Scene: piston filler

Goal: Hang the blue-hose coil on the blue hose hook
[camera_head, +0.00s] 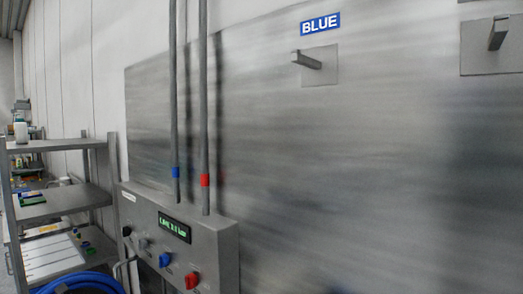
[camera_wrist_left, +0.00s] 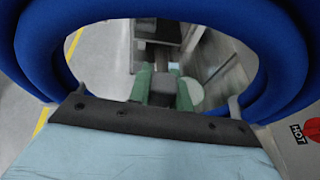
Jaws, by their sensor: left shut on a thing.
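The blue-hose coil (camera_wrist_left: 288,62) loops around the top and sides of the left wrist view. Its upper edge also shows at the bottom left of the head view (camera_head: 95,279). My left gripper (camera_wrist_left: 156,108) is shut on the coil; the exact grip spot is hard to make out. The blue hose hook (camera_head: 308,60) is a grey peg on a small plate on the wall panel, under a blue BLUE label (camera_head: 320,24). The coil is low and left of the hook, well apart from it. My right gripper is not in view.
A grey control box (camera_head: 180,235) with a display and knobs stands out from the wall, with two vertical pipes (camera_head: 204,110) above. A metal shelf rack (camera_head: 60,200) is at left. Another hook (camera_head: 497,34) is at upper right. The panel (camera_head: 350,190) below the hook is clear.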

